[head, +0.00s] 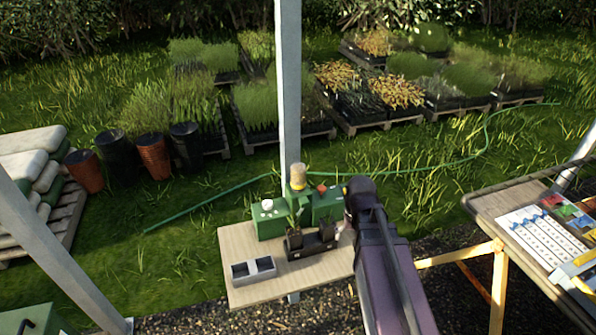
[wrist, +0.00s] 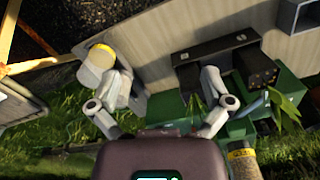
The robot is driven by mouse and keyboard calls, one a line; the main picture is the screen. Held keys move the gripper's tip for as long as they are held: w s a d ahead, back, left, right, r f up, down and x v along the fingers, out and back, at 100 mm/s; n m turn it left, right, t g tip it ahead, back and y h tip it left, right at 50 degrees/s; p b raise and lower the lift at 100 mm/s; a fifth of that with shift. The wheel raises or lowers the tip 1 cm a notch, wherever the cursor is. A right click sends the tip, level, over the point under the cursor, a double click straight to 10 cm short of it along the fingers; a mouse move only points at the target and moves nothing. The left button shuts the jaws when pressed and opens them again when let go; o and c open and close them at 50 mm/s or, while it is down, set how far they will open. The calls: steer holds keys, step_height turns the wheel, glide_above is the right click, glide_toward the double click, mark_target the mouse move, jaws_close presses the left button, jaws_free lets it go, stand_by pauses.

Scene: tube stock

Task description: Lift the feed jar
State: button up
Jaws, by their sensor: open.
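A similar jar, grainy with a yellow band (wrist: 243,163), shows at the lower right of the wrist view, partly cut off. A pale item with a cream-yellow top (wrist: 97,57) stands by the left finger in the wrist view. Which one is the feed jar is not certain. My gripper (wrist: 165,92) is open and empty, its fingers spread above the board; in the head view my arm hides its fingertips.
A black pot holder (head: 311,242) with seedlings and a light grey two-part tray (head: 253,270) stand on the board (head: 237,241). Green boxes (head: 327,205) stand behind them. The metal post (head: 288,80) rises close behind the board. A wooden table (head: 490,203) is at the right.

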steer(key=w+a+r+m+p, duration=0.1)
steer(key=w+a+r+p, duration=0.35)
steer(key=w+r, duration=0.2)
steer(key=w+a+r+p, duration=0.3)
steer(key=w+r+p, duration=0.25)
steer(key=w, duration=0.25)
step_height(320, 180, up, 8)
steer(key=m+p, duration=0.2)
steer(key=p, duration=0.7)
glide_above(298, 165)
steer(key=shift+w+d+f+b, duration=0.1)
steer(key=shift+w+f+b, duration=0.1)
steer(key=shift+b, duration=0.1)
steer(key=shift+f, duration=0.1)
step_height(298, 165, down, 8)
steer(key=b, duration=0.8)
steer(key=shift+s+f, duration=0.1)
steer(key=shift+f, duration=0.1)
steer(key=shift+b, duration=0.35)
steer(key=shift+f, duration=0.15)
steer(key=shift+s+f+b, duration=0.15)
steer(key=shift+f+b, duration=2.35)
steer(key=shift+b, duration=0.1)
